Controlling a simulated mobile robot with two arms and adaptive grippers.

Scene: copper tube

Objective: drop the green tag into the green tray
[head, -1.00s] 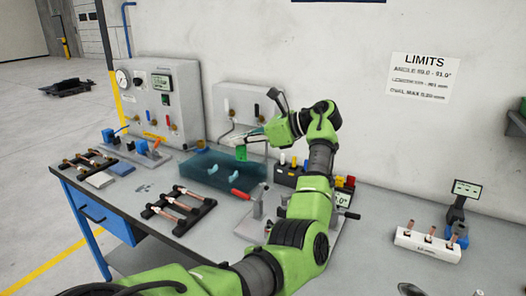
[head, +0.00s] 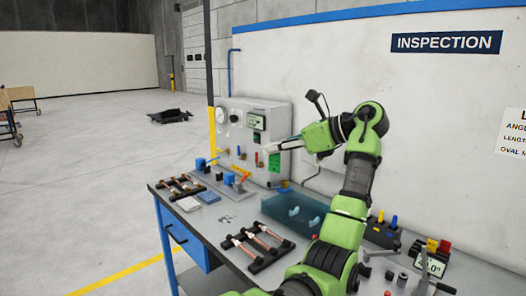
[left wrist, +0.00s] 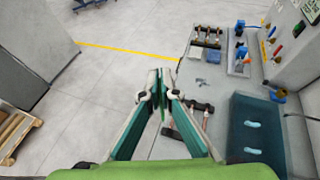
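My left gripper (head: 276,148) reaches in from the right side of the head view, above the bench and in front of the gauge panel. It is shut on the green tag (head: 274,162), which hangs from its fingertips. In the left wrist view the gripper (left wrist: 158,96) has its fingertips close together, with the thin green tag (left wrist: 163,112) edge-on between them. Floor shows beyond the tips there. I cannot make out a green tray in either current view. My right gripper is not in view.
The grey bench (head: 222,238) carries a teal see-through tank (head: 280,203), a rack of copper tubes (head: 258,248), a blue-handled fixture (head: 228,179) and a gauge panel (head: 236,115). A black box with coloured levers (head: 382,235) stands right of my arm. Open floor (head: 100,190) lies left.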

